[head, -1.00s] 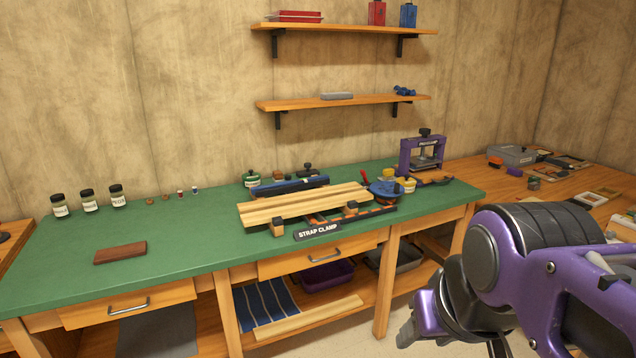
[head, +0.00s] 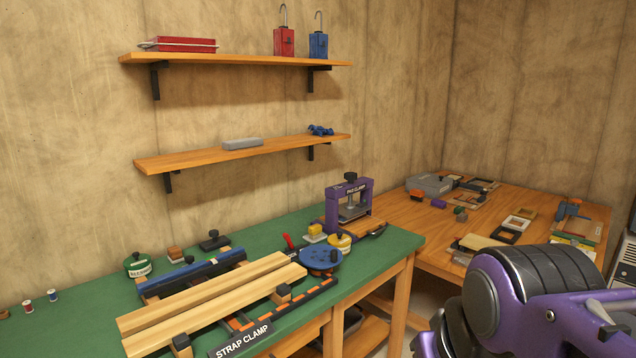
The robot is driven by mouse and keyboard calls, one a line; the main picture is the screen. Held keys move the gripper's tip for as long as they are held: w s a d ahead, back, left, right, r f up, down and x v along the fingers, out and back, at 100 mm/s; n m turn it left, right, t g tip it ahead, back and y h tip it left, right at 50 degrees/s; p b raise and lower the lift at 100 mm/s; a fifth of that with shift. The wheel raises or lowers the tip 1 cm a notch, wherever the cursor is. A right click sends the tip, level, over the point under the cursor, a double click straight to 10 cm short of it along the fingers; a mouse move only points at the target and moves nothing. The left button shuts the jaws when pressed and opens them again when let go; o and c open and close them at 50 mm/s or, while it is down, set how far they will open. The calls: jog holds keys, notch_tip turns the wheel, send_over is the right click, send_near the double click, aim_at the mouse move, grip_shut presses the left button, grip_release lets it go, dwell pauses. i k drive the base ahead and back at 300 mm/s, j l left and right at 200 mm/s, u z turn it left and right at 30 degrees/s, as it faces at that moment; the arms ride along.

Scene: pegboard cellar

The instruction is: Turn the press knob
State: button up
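A small purple press (head: 347,206) stands at the far right end of the green-topped bench, near the corner, with a label across its top beam. Its dark knob (head: 351,177) sits on top of the beam. My arm fills the lower right of the head view, in front of the bench and well apart from the press. My gripper's fingers are not visible; the end of the arm runs out of the picture at the bottom.
A strap clamp (head: 240,338) with wooden boards lies on the green bench (head: 75,325). A blue round tool (head: 321,259) and yellow-lidded tin (head: 339,241) sit before the press. A wooden table (head: 400,214) with frames and a grey case (head: 429,185) stands right. Shelves (head: 240,150) hang above.

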aim_at(350, 176)
jog(key=i+j+u, duration=0.1)
jog(key=i, duration=0.15)
jog(key=i+l+u, duration=0.1)
jog(key=u, duration=0.25)
jog(key=i+l+u, duration=0.1)
jog(key=u, duration=0.25)
jog(key=l+u, duration=0.3)
jog(key=i+l+u, duration=0.1)
jog(key=l+u, duration=0.15)
jog(key=i+l+u, duration=0.1)
jog(key=l+u, duration=0.15)
jog(key=l, duration=0.2)
jog(key=l+u, duration=0.25)
jog(key=l, duration=1.45)
jog(key=i, duration=0.1)
